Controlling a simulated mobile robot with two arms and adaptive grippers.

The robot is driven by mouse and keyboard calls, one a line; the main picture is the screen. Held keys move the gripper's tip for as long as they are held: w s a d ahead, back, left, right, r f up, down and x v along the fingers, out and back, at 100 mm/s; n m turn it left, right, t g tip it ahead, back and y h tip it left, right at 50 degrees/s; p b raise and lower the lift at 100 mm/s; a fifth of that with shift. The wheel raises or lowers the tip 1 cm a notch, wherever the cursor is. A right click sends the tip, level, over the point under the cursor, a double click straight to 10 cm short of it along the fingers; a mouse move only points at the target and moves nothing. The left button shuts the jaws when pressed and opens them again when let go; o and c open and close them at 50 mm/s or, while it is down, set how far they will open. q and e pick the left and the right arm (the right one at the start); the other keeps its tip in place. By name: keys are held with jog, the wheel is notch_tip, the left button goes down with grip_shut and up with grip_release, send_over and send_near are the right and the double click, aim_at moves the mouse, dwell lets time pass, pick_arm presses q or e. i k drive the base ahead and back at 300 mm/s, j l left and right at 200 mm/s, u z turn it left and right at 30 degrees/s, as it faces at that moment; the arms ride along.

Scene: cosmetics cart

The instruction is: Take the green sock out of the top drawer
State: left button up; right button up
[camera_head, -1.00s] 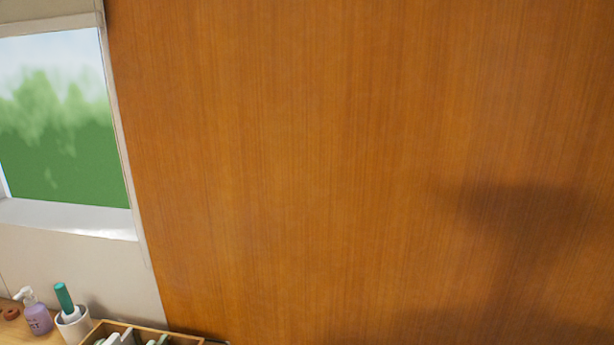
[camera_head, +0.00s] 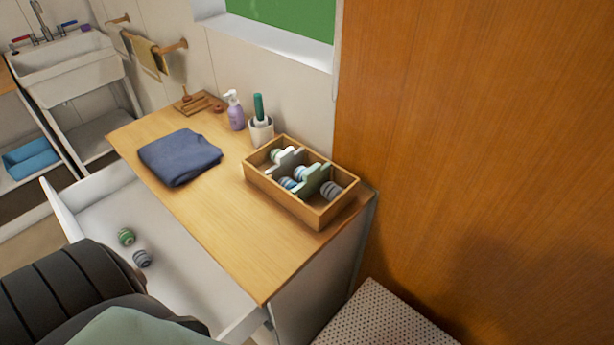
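The top drawer (camera_head: 170,257) of the wooden-topped cabinet is pulled open, at the lower left. A green striped rolled sock (camera_head: 126,237) lies on its floor, with a grey-blue striped rolled sock (camera_head: 142,259) just beside it. A dark, ribbed part and a pale green surface in the lower left cover the near part of the drawer. Neither of my grippers shows in the view.
On the cabinet top (camera_head: 205,215) are a folded blue cloth (camera_head: 180,156), a purple pump bottle (camera_head: 235,112), a white cup (camera_head: 261,132) and a wooden box (camera_head: 318,212) of rolled socks with dividers. A wooden panel (camera_head: 480,150) stands at the right; a sink (camera_head: 65,65) is at the left.

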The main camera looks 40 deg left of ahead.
aim_at(125, 236)
jog(key=k, duration=0.3)
jog(key=k+u, duration=0.1)
jog(key=u, duration=0.35)
jog(key=k+u, duration=0.15)
jog(key=u, duration=0.3)
jog(key=k+j+u, duration=0.1)
jog(key=u, duration=0.35)
jog(key=i+u, duration=0.3)
jog(key=u, duration=0.15)
jog(key=i+u, duration=0.3)
jog(key=u, duration=0.15)
jog(key=j+z, duration=0.65)
jog(key=i+j, duration=0.05)
jog(key=j, duration=0.05)
